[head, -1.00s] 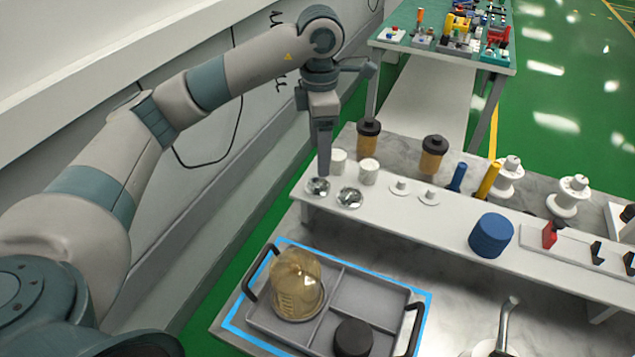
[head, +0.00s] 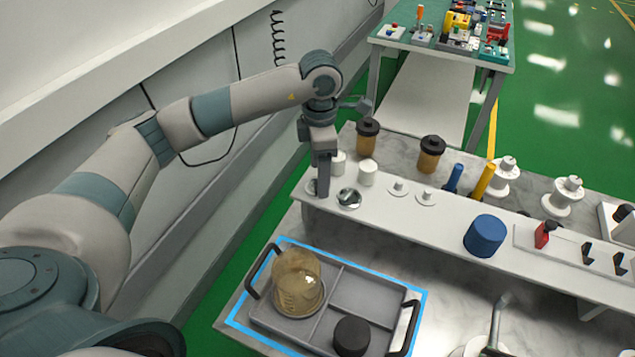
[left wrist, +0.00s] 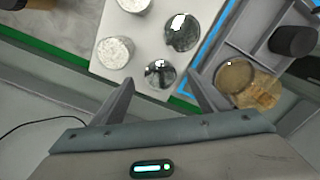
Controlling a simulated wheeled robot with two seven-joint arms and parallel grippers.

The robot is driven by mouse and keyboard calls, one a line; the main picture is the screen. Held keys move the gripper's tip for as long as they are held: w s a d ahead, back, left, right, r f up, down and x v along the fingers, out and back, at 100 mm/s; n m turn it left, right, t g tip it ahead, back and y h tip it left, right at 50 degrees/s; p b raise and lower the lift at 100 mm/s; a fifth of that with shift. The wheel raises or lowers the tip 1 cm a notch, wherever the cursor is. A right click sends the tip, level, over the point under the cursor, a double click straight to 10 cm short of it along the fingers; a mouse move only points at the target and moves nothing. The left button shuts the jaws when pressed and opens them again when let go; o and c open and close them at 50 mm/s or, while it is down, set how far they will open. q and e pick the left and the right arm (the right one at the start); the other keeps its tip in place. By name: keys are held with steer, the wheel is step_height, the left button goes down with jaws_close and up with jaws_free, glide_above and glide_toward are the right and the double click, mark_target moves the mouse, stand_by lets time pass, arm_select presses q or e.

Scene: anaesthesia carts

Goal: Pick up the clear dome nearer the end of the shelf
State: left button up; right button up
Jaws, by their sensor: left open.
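Two small clear domes sit on the white shelf (head: 400,221) at its left end. The dome nearer the end (head: 311,187) is partly hidden behind my left gripper (head: 323,192) in the head view. In the left wrist view this dome (left wrist: 160,73) lies ahead of and between the two open fingers (left wrist: 160,80), which hold nothing. The other dome (head: 349,198) is just to its right, and in the left wrist view it (left wrist: 182,32) is farther from the fingers. My right gripper is out of view.
Two white cylinders (head: 367,173) stand behind the domes. White pegged discs (head: 398,188) and a blue cylinder (head: 484,236) are farther right on the shelf.

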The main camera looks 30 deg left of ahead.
arm_select(q)
steer(key=shift+f+p, duration=0.55)
steer(key=shift+f, duration=1)
steer(key=c, duration=1.2)
